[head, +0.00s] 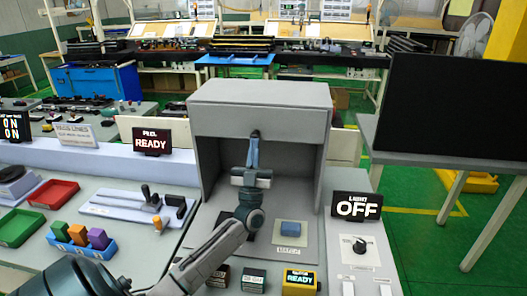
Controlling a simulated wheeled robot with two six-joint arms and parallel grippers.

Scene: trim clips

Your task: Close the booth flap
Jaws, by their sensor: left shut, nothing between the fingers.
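The grey booth (319,165) stands on the bench in the middle of the head view, with its front open and its inside showing. A grey panel (225,122), which looks like its flap, is across the top of the opening, so the flap looks raised. My left gripper (254,137) is shut and empty, pointing away from me. Its tips overlap the panel's lower edge in the picture; I cannot tell whether they touch. My left arm hides part of the booth floor. My right gripper is not in view.
Inside the booth, a blue block (293,228) sits on a pale plate. An OFF sign (357,206) and a dial (359,246) stand to the right. A blue tray (82,244) of coloured blocks is at left.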

